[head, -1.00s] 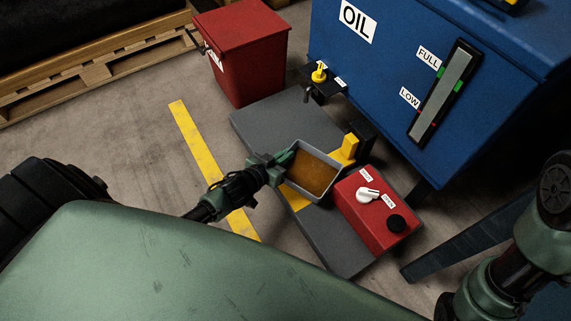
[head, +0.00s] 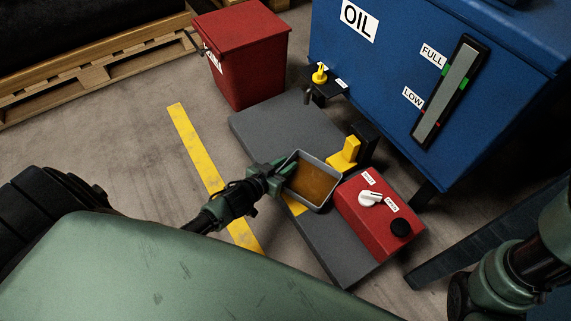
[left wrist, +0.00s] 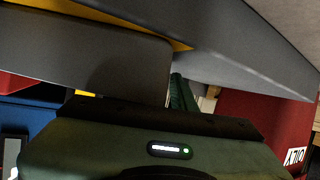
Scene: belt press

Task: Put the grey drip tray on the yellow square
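The grey drip tray (head: 311,181) holds brown liquid and sits over the grey plate, left of the red control box. My left gripper (head: 281,175) is at its left rim, shut on the tray's wall. The tray's grey side also shows large in the left wrist view (left wrist: 85,55), with a green finger (left wrist: 181,93) beside it. The yellow square (head: 295,206) is mostly hidden under the tray; a piece shows at the tray's lower left. I cannot tell whether the tray touches it. My right gripper is out of view.
A red control box (head: 380,217) with a white knob and black button is close to the tray's right. A yellow block on a black mount (head: 344,154) stands behind it. The blue oil tank (head: 405,65) and red bin (head: 240,55) stand beyond. The plate's far left (head: 275,125) is clear.

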